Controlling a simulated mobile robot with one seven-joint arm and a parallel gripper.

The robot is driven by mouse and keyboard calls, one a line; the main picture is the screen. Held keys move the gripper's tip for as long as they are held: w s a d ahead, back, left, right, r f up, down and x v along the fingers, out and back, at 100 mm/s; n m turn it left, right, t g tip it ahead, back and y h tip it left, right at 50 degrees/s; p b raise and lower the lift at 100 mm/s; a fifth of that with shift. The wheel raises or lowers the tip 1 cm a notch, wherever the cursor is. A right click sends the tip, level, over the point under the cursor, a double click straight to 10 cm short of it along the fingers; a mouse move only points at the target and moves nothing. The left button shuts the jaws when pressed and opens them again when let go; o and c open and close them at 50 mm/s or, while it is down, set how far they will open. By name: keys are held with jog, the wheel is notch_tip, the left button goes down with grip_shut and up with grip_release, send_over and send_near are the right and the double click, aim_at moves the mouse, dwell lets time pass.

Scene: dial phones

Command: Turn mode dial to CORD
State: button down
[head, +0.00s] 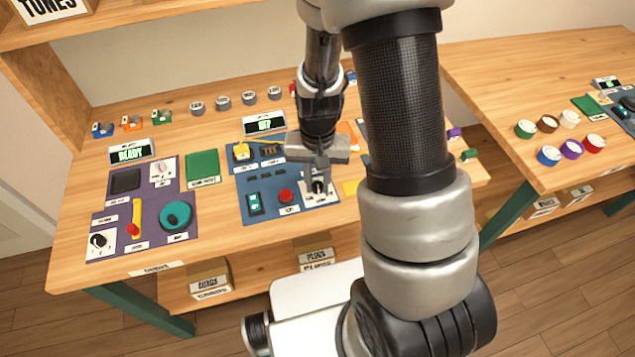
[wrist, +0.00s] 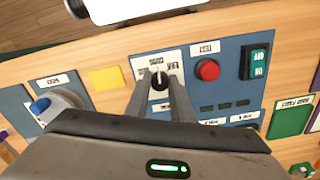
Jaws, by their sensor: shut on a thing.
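A black dial (wrist: 159,79) with a white pointer line sits on a white plate (wrist: 143,64) with small labels around it, too small to read. It is at the right end of the blue panel (head: 242,207) in the head view, where my gripper partly covers it. My gripper (head: 318,178) points down over this dial. In the wrist view its two fingers (wrist: 160,88) reach to either side of the knob and are shut on it. The white pointer line points roughly toward the top of the wrist view.
A red button (head: 285,196) and a teal switch (head: 254,204) are left of the dial. A yellow note (wrist: 105,77) lies beside the panel. The purple panel (head: 110,220) holds another black dial (head: 99,240), a lever and a teal wheel (head: 175,215).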

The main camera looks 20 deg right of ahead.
aim_at(318, 185)
jog(key=shift+n, duration=0.6)
jog(key=c, duration=1.5)
grip_release()
jog(key=shift+c, duration=0.2)
jog(key=shift+r, duration=0.15)
notch_tip(318, 185, up, 17)
jog(key=p, duration=0.2)
jog(key=shift+r, duration=0.1)
